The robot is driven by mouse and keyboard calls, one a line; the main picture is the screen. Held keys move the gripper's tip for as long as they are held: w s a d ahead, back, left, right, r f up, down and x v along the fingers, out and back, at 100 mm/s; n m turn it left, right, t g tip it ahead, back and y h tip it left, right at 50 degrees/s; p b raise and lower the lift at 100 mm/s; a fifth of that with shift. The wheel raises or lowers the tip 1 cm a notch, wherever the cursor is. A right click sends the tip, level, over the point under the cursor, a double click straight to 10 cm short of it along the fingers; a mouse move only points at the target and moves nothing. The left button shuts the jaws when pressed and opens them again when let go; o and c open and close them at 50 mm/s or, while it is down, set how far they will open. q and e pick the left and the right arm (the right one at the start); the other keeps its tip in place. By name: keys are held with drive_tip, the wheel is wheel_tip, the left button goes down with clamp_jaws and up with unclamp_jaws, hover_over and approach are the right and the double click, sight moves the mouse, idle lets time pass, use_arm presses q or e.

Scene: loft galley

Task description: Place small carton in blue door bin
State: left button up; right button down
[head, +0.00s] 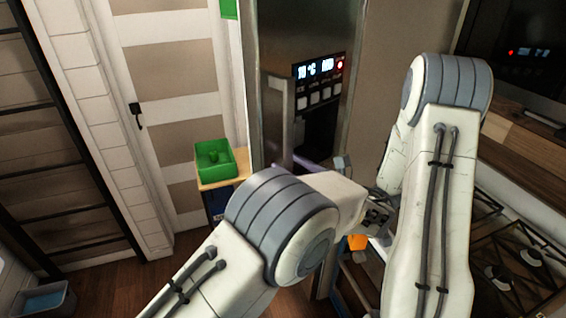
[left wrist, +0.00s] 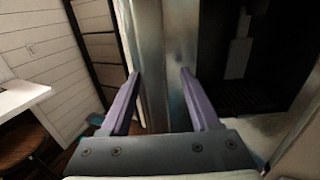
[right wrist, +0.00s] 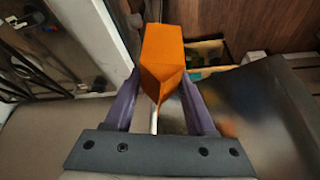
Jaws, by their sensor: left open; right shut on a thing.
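The small carton is orange with a gabled end; it shows in the right wrist view (right wrist: 163,55) and partly in the head view (head: 357,241). My right gripper (right wrist: 160,78) is shut on it. My left gripper is open in the left wrist view (left wrist: 160,73), its purple fingers on either side of a vertical metal strip of the steel fridge (left wrist: 166,60); contact is unclear. In the head view the left fingers are mostly hidden behind my left forearm, near the fridge front (head: 285,30). The blue door bin cannot be made out in any view.
A green tray (head: 238,160) stands on a small wooden stand left of the fridge. The fridge has a lit display panel (head: 320,68) and a vertical handle (head: 281,120). A hob (head: 520,255) lies at the right. A grey bin (head: 42,300) sits on the floor at far left.

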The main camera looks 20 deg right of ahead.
use_arm(q)
drive_tip(key=shift+w+a, duration=0.1)
drive_tip(key=shift+a, duration=0.2)
drive_tip(key=shift+c, duration=0.9)
clamp_jaws()
